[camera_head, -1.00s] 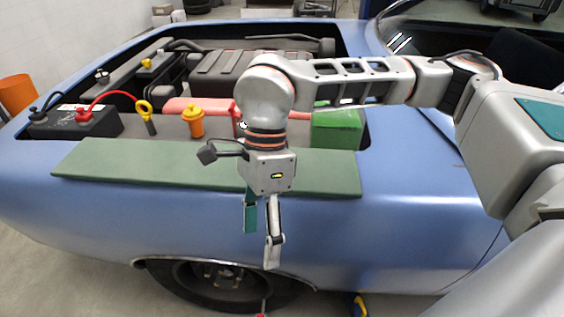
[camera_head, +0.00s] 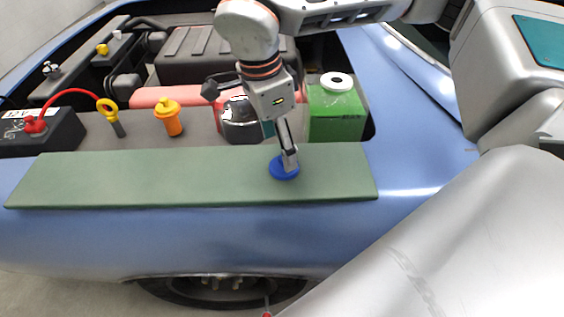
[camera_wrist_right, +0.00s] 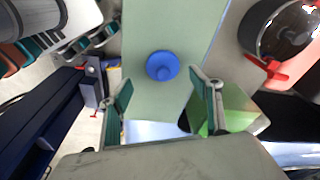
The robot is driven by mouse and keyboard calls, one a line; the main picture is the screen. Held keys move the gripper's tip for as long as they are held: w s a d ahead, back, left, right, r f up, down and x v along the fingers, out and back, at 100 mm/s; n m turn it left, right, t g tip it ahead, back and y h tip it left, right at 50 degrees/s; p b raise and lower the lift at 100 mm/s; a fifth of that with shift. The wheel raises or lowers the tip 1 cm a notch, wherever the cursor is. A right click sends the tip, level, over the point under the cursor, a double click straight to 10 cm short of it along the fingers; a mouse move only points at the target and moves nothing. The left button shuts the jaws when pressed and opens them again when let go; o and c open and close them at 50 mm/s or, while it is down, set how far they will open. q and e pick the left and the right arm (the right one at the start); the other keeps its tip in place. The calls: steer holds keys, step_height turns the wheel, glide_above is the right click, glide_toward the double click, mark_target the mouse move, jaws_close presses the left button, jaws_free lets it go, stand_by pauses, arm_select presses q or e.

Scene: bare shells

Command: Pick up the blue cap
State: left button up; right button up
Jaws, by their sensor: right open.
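The blue cap (camera_head: 284,168) lies on the green mat (camera_head: 150,182) on the car's fender. In the right wrist view the cap (camera_wrist_right: 162,66) is round with a raised knob in its middle. My right gripper (camera_head: 288,155) is above the cap in the head view, and a fingertip partly covers it. In the right wrist view my right gripper (camera_wrist_right: 160,92) is open, with its two fingers apart and the cap just beyond them, between their lines. Nothing is between the fingers. My left gripper is not in view.
A green can (camera_head: 335,118) with a white-ringed top stands behind the mat, beside a shiny dark pot (camera_head: 238,118). An orange bottle (camera_head: 168,118), a yellow-ringed tool (camera_head: 108,108) and a black battery (camera_head: 42,133) stand further left. The mat's left part is clear.

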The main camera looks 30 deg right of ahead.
steer(key=shift+d+f, duration=0.1)
steer(key=shift+f, duration=0.2)
steer(key=f, duration=0.2)
steer(key=d+f, duration=0.1)
steer(key=f, duration=0.1)
steer(key=shift+w+d+f, duration=0.1)
steer(key=shift+d+f, duration=0.05)
steer(key=shift+f, duration=0.15)
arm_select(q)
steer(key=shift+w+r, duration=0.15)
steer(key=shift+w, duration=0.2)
arm_select(e)
steer(key=c, duration=1.2)
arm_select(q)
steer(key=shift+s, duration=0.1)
